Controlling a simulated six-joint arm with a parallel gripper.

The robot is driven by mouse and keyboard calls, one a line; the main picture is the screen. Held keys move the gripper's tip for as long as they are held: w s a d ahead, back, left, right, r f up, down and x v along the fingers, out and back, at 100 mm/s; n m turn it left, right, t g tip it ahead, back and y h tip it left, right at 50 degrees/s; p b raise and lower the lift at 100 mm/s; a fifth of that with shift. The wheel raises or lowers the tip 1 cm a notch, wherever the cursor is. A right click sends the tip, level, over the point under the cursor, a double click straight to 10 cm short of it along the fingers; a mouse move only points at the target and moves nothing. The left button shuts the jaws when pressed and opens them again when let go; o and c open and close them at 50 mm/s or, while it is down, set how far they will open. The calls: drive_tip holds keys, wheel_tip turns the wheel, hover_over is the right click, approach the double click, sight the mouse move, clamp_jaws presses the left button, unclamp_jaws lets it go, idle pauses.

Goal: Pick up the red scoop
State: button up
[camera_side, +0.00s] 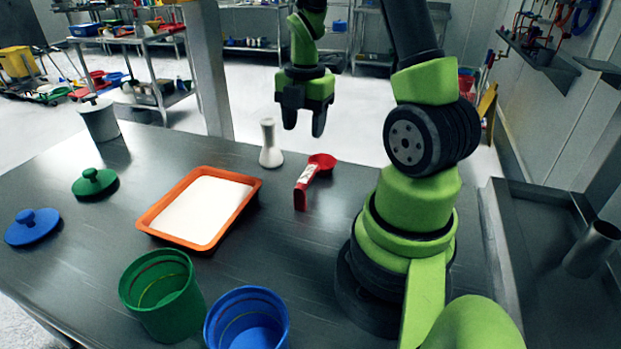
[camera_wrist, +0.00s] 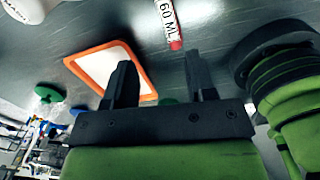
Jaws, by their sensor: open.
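The red scoop (camera_side: 309,184) lies on the metal table, just right of a white flask and left of my arm's base. Its handle bears a white label, and its round red end points away toward the back. In the wrist view the scoop (camera_wrist: 175,44) shows at the top with its "60 ML" label, its upper part cut off by the frame edge. My gripper (camera_side: 304,124) hangs above and behind the scoop, fingers pointing down, open and empty. In the wrist view my gripper (camera_wrist: 162,80) has its two dark fingers apart, with the scoop beyond them.
The white flask (camera_side: 270,145) stands close to the scoop. An orange tray (camera_side: 146,221) of white powder lies to its left. Green (camera_side: 160,305) and blue (camera_side: 247,325) tubs stand in front; green (camera_side: 95,182) and blue (camera_side: 32,226) lids lie left. A white canister (camera_side: 99,122) stands at the back left.

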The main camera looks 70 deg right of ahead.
drive_tip(key=n, duration=0.2)
hover_over(311, 169)
drive_tip(key=f, duration=0.5)
drive_tip(key=shift+a+f, duration=0.25)
drive_tip(key=shift+f, duration=0.15)
drive_tip(key=shift+d+f, duration=0.2)
drive_tip(key=shift+f, duration=2.85)
clamp_jaws()
